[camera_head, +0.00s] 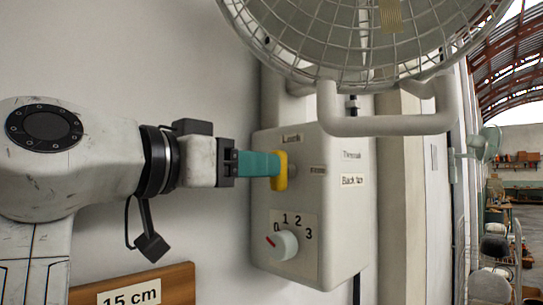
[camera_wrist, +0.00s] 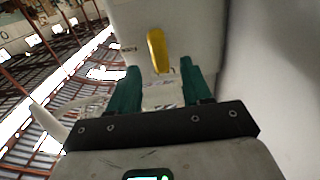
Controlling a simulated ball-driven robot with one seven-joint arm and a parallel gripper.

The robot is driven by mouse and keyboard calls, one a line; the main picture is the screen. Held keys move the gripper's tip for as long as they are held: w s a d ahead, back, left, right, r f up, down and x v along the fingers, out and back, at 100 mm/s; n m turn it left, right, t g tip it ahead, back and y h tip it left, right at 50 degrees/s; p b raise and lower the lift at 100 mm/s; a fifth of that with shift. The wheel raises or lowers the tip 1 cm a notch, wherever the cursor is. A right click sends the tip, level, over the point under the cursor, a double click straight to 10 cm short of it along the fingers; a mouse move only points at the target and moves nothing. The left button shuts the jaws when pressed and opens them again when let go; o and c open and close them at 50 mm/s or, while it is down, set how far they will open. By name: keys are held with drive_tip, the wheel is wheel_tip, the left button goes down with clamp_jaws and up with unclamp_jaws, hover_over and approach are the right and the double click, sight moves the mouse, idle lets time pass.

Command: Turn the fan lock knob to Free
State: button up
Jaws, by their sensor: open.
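The yellow fan lock knob (camera_head: 280,181) is on the front of the pale control box (camera_head: 345,225), below a small label that seems to read Lock. Another label, hard to read, sits to its right. The knob's long side stands about upright, in line with the upper label. My gripper (camera_head: 274,163) is at the knob, its teal fingers partly covering it. In the wrist view the fingers are apart, and the yellow knob (camera_wrist: 157,45) shows between and beyond their tips. I cannot tell whether either finger touches it.
A white speed dial (camera_head: 284,245) marked 0 to 3 is below the knob. The caged fan (camera_head: 340,40) and its bent tube bracket (camera_head: 390,125) hang above the box. A wooden board (camera_head: 180,284) with a 15 cm label is at lower left.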

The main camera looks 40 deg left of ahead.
drive_tip(key=shift+w+d+p, duration=0.15)
drive_tip(key=shift+w+p, duration=0.45)
drive_tip(key=shift+w, duration=1.55)
clamp_jaws()
